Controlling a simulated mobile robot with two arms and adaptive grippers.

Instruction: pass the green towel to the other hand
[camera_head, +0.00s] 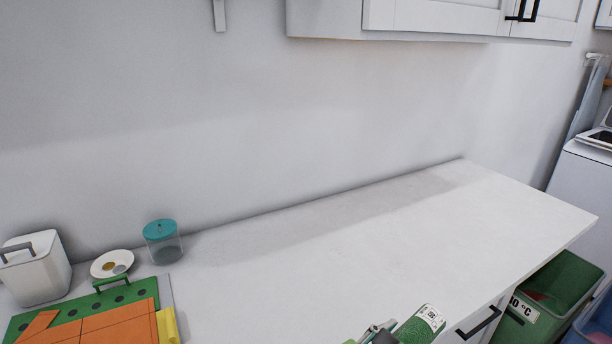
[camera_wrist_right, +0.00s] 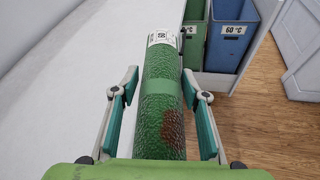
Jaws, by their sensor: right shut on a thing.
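The green towel (camera_wrist_right: 160,110) is a rolled bundle with a white printed label near its far end and a reddish-brown patch on its near right side. My right gripper (camera_wrist_right: 161,85) is shut on it, with one finger along each side in the right wrist view. In the head view the labelled end of the towel (camera_head: 422,324) shows at the bottom edge, over the front of the white counter (camera_head: 330,255). Part of my right gripper (camera_head: 376,332) shows beside it; the rest is cut off. My left gripper is in neither view.
At the counter's left are a white lidded container (camera_head: 35,277), a small dish (camera_head: 112,263), a teal-lidded jar (camera_head: 162,243) and a green-and-orange board (camera_head: 100,318). The counter's middle and right are clear. Green (camera_head: 553,300) and blue (camera_head: 597,322) bins stand at the right.

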